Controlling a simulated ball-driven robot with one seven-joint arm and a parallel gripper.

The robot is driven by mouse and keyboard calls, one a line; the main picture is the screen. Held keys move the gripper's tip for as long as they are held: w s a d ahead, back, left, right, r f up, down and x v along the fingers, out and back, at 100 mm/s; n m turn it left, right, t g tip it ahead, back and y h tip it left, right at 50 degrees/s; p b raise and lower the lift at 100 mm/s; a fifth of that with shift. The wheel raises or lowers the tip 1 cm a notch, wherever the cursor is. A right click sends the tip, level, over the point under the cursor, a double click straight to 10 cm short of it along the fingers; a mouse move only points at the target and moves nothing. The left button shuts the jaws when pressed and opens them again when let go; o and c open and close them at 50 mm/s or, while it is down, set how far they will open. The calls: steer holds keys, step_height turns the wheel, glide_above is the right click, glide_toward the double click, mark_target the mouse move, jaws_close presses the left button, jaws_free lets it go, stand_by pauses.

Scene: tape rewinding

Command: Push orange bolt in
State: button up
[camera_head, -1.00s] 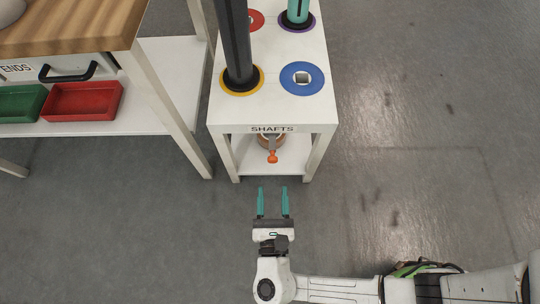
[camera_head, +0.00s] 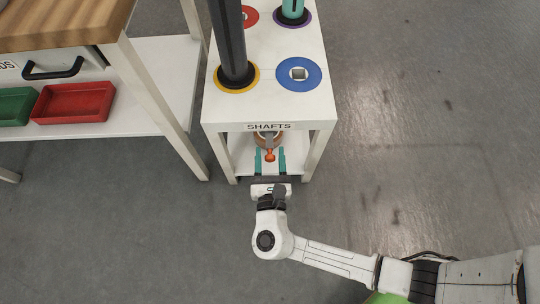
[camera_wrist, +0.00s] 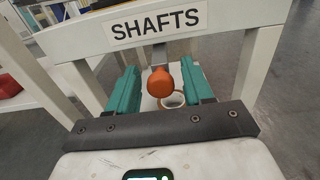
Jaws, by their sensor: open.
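The orange bolt (camera_head: 270,156) is a rounded orange knob under the front edge of the white stand marked SHAFTS (camera_head: 318,124). In the wrist view the orange bolt (camera_wrist: 173,84) hangs at the end of a grey metal piece below the sign. My gripper (camera_head: 270,158) is open, with its teal fingers reaching under the stand's top, one on each side of the knob. In the wrist view the fingers of my gripper (camera_wrist: 163,82) stand apart, with the knob between them. I cannot tell whether either finger touches it.
The stand's legs (camera_head: 312,155) flank my gripper. A dark shaft (camera_head: 229,42) stands upright on top, beside a blue ring (camera_head: 298,74). A ring-shaped object (camera_wrist: 173,100) lies behind the knob. A wooden-topped table with a red tray (camera_head: 75,103) is at left. The floor at right is clear.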

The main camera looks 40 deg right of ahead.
steer(key=shift+c, duration=0.5)
jaws_close()
steer(key=shift+w, duration=0.1)
steer(key=shift+x, duration=1.65)
steer(key=shift+o, duration=0.5)
jaws_free()
steer(key=shift+d, duration=0.1)
